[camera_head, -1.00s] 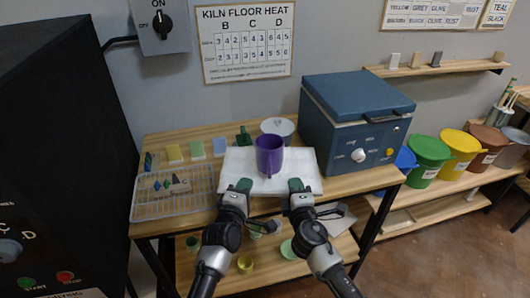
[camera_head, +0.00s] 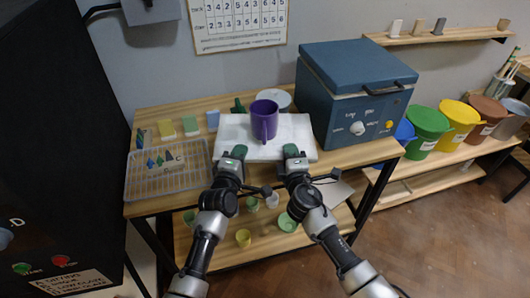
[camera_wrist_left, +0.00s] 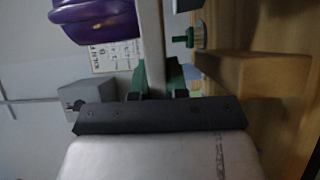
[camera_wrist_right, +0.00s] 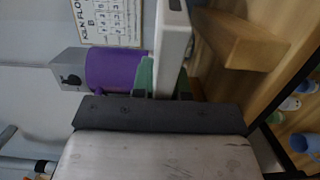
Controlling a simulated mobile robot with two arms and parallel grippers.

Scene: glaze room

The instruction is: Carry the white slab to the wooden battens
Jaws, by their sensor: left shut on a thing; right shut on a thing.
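The white slab (camera_head: 292,135) is held level over the middle of the wooden table, with a purple mug (camera_head: 264,118) upright on it. My left gripper (camera_head: 233,158) is shut on the slab's front edge toward its left side. My right gripper (camera_head: 291,155) is shut on the same edge toward its right side. In the left wrist view the slab shows edge-on (camera_wrist_left: 151,45), with a wooden batten (camera_wrist_left: 255,85) below it and a gap between. The right wrist view also shows a batten (camera_wrist_right: 240,42) close under the slab. The head view hides the battens.
A blue kiln (camera_head: 355,95) stands right of the slab, and a wire rack (camera_head: 135,187) with small cones is at left. Coloured tiles, a green object (camera_head: 238,105) and a lidded pot (camera_head: 275,97) stand behind. Small cups are on the lower shelf.

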